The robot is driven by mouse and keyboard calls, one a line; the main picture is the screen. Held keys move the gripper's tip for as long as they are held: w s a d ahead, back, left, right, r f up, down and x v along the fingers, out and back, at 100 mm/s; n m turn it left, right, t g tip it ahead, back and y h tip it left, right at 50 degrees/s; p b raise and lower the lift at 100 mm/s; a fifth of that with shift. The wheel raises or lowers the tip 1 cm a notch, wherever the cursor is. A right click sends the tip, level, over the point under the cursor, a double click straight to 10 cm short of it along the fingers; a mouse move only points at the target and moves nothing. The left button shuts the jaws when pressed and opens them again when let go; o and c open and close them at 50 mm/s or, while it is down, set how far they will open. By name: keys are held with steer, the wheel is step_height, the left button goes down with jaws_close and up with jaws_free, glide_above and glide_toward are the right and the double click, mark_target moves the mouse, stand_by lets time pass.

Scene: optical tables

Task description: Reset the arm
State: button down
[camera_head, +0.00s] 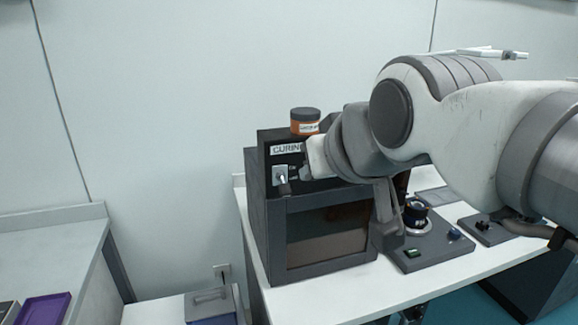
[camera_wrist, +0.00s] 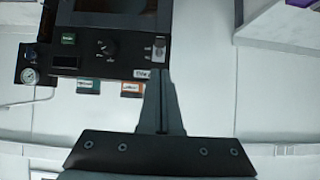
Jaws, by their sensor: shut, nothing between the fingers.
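My gripper (camera_wrist: 165,72) shows in the wrist view with its two grey fingers together and nothing between them. The fingers point toward the dark front panel of the curing machine. Their tips overlap the panel's edge in the picture, close to a silver toggle switch (camera_wrist: 158,48); I cannot tell whether they touch. In the head view my arm (camera_head: 440,125) reaches in from the right, bent in front of the curing machine (camera_head: 262,215). It covers much of the panel, and the fingers are hard to make out there. The switch (camera_head: 281,176) shows left of my wrist.
An orange jar (camera_head: 305,122) with a dark lid stands on the machine. A grey device base (camera_head: 432,252) sits to its right on the white table (camera_head: 330,300). A purple tray (camera_head: 43,309) lies on the left bench.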

steer(key=s+d+f+m+g+h+p, duration=0.3)
steer(key=s+d+f+g+p, duration=0.1)
steer(key=s+d+f, duration=0.5)
steer(key=shift+s+d+f+g+p, duration=0.3)
steer(key=shift+s+f+g+p, duration=0.15)
steer(key=shift+s+p, duration=0.35)
steer(key=shift+w, duration=0.15)
